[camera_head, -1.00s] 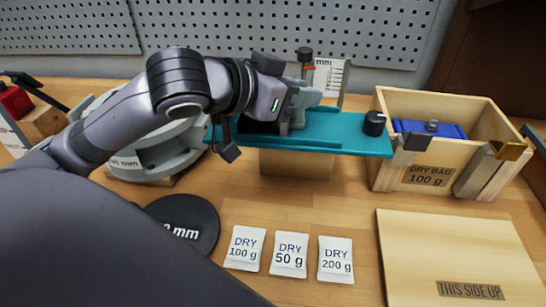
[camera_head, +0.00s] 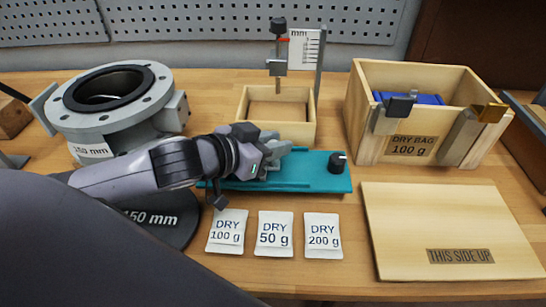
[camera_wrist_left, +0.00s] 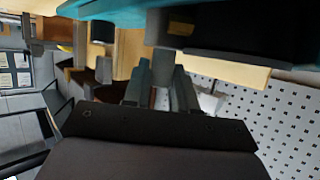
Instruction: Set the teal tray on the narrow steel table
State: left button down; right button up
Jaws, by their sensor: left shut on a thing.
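The teal tray (camera_head: 300,178) is a long flat plate with a black knob (camera_head: 338,162) at its right end. It lies in front of the small open wooden box and behind the white packets in the head view. My left gripper (camera_head: 277,158) is shut on the tray at its left-middle part, and hides some of it. I cannot tell whether the tray is clear of the bench. Teal also shows along the top of the left wrist view (camera_wrist_left: 225,67), with my left fingers below it. My right gripper is not in view. I cannot make out the narrow steel table.
Three white DRY packets (camera_head: 275,234) lie in front of the tray. A grey flange (camera_head: 120,115) stands left, with a black disc (camera_head: 165,228) before it. A wooden crate (camera_head: 375,140) and lid (camera_head: 450,235) are right. A small box (camera_head: 250,105) with a gauge (camera_head: 279,50) is behind.

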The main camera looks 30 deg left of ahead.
aim_at(273, 164)
pick_arm(q)
notch_tip(273, 164, down, 3)
jog(key=shift+f, duration=0.15)
jog(key=c, duration=1.1)
grip_release()
jog(key=shift+o, duration=1)
